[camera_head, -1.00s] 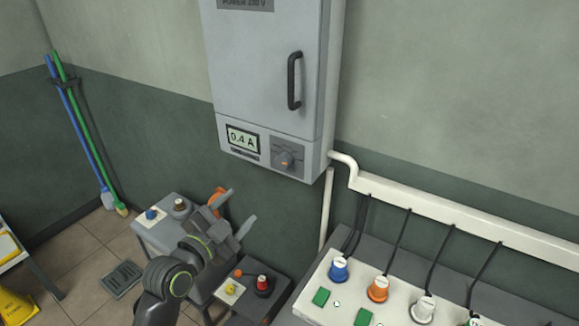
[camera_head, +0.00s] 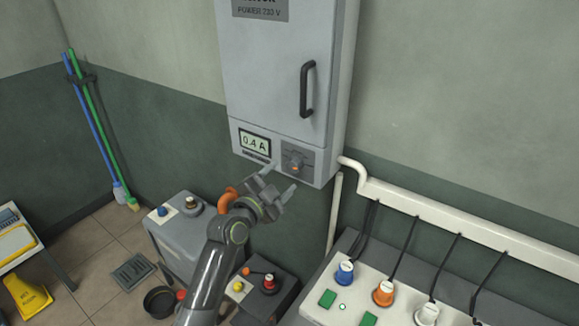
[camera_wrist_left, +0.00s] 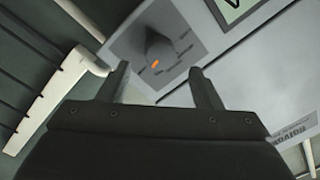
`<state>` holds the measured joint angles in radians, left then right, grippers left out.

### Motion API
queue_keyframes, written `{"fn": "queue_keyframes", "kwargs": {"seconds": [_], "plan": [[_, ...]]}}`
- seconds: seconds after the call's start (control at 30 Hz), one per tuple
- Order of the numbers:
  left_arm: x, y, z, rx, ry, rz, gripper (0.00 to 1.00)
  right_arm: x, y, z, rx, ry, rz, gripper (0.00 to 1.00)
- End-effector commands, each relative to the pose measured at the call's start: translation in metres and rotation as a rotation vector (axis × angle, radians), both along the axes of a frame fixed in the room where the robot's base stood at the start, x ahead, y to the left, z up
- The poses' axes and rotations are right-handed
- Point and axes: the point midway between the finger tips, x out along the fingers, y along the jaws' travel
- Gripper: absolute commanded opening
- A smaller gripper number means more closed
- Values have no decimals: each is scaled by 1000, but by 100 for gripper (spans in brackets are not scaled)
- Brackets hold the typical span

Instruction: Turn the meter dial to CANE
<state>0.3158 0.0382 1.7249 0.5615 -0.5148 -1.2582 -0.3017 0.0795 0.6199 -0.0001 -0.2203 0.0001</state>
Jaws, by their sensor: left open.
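The meter dial (camera_head: 296,161) is a dark knob with an orange mark on a grey plate, low on the front of a grey wall cabinet (camera_head: 270,75). Beside it a display (camera_head: 254,143) reads 0.4 A. My left gripper (camera_head: 282,178) is open and empty, just below the dial and apart from it. In the left wrist view the dial (camera_wrist_left: 157,50) shows beyond and between the open fingertips (camera_wrist_left: 160,70). Its orange mark is visible, but the labels around it are too small to read. My right gripper is not in view.
A panel with several coloured plugs and cables (camera_head: 385,292) stands at the lower right. A white pipe (camera_head: 450,222) runs along the wall. Grey machines with knobs (camera_head: 180,235) stand below the cabinet.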

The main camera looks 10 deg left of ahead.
Motion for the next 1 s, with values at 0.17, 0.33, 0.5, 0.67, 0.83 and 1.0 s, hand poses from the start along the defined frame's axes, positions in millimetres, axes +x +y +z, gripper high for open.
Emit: {"fn": "queue_keyframes", "kwargs": {"seconds": [0.17, 0.33, 0.5, 0.67, 0.83, 1.0], "plan": [[24, -9, 1, 0, 2, -1, 59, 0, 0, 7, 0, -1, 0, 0], [38, -13, 1, -1, 1, -1, 59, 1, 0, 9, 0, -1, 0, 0], [45, -16, 0, 0, 0, 0, 59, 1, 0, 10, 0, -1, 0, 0], [46, -16, 0, 0, 0, 0, 59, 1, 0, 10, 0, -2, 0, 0], [45, -16, 0, 0, 0, 0, 55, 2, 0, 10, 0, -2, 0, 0], [45, -16, 0, 0, 0, 0, 32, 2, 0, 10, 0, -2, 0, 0]]}}
